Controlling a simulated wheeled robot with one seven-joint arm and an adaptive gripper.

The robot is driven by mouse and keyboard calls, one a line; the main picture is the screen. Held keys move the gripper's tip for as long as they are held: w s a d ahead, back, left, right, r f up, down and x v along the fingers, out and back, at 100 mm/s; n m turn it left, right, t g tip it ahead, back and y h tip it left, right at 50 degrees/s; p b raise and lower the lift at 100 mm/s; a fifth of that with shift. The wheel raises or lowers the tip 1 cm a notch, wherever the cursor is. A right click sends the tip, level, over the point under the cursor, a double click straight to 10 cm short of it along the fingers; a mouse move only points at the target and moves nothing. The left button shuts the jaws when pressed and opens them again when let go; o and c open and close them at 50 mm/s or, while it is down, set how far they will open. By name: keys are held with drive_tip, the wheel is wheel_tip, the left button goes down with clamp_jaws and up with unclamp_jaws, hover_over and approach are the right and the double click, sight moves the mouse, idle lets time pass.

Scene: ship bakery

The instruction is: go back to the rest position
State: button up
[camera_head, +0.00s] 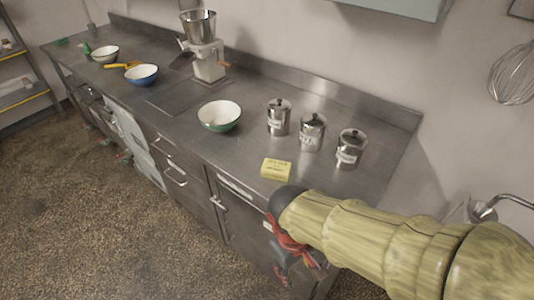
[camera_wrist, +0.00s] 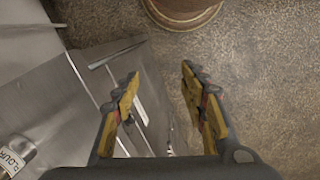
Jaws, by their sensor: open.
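My gripper (camera_head: 296,262) hangs at the end of my sleeved arm, beside the front edge of the steel counter, over the floor. In the wrist view my gripper (camera_wrist: 160,76) has its two yellow and dark fingers apart with nothing between them. The counter's drawer fronts and the brown speckled floor lie beyond the fingers. The nearest thing on the counter is a yellow block (camera_head: 276,169), close to the front edge and just beyond my wrist.
Three lidded metal canisters (camera_head: 278,117) (camera_head: 312,132) (camera_head: 350,149) stand near the counter's right end. A green bowl (camera_head: 219,116), blue bowl (camera_head: 141,75) and grinder (camera_head: 207,60) stand farther left. In the wrist view a round brown-rimmed object (camera_wrist: 183,14) shows at the top.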

drive_tip(key=d+r+m+t+y, duration=0.1)
drive_tip(key=d+r+m+t, duration=0.4)
drive_tip(key=d+r, duration=0.6)
wheel_tip(320, 180, up, 4)
drive_tip(key=shift+w+d+f+m+t, duration=0.15)
drive_tip(key=shift+w+d+m+t, duration=0.2)
drive_tip(key=shift+m, duration=0.55)
drive_tip(key=shift+s, duration=0.1)
